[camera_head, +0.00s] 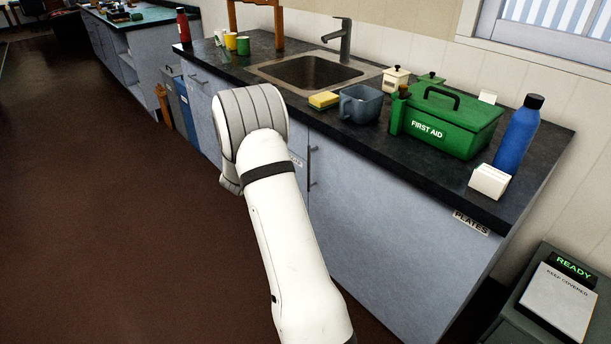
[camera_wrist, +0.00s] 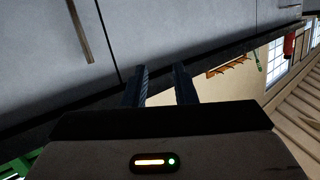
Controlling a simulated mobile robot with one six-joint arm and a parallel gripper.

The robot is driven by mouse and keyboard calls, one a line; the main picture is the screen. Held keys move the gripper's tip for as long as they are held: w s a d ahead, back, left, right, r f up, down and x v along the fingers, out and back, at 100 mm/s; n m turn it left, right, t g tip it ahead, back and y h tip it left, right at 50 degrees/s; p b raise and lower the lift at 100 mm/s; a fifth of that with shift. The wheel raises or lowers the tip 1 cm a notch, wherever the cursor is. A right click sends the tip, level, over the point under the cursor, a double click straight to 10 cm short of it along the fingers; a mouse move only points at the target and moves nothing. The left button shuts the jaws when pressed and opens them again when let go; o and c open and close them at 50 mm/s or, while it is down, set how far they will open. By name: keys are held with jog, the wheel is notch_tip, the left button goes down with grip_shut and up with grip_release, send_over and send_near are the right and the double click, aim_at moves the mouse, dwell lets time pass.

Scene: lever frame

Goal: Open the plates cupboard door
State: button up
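The plates cupboard door (camera_head: 385,235) is the grey-blue front panel under the right end of the counter, and looks closed. Its PLATES label (camera_head: 471,222) is at the upper right. Its upright bar handle (camera_head: 313,167) is near the door's left edge, partly behind my arm. In the wrist view, which looks tilted and nearly upside down, a bar handle (camera_wrist: 80,30) stands at upper left beside a door seam. My gripper (camera_wrist: 161,84) shows two dark fingers apart with nothing between them. The handle is outside the fingers, up and left. My arm hides the gripper in the head view.
The dark countertop (camera_head: 545,160) overhangs the doors and holds a sink (camera_head: 312,72), grey mug (camera_head: 360,103), green first aid box (camera_head: 455,120) and blue bottle (camera_head: 517,135). A grey bin-like unit (camera_head: 520,315) stands at lower right. The brown floor (camera_head: 100,200) at left is clear.

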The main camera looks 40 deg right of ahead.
jog(key=s+d+f+m+g+h+b, duration=0.25)
jog(key=s+d+f+g+h, duration=0.25)
jog(key=d+f, duration=0.45)
jog(key=shift+m, duration=0.35)
jog(key=x, duration=0.4)
jog(key=f+x, duration=0.1)
jog(key=x, duration=0.1)
jog(key=shift+w, duration=0.25)
jog(key=shift+a, duration=0.1)
jog(key=shift+c, duration=0.4)
grip_shut()
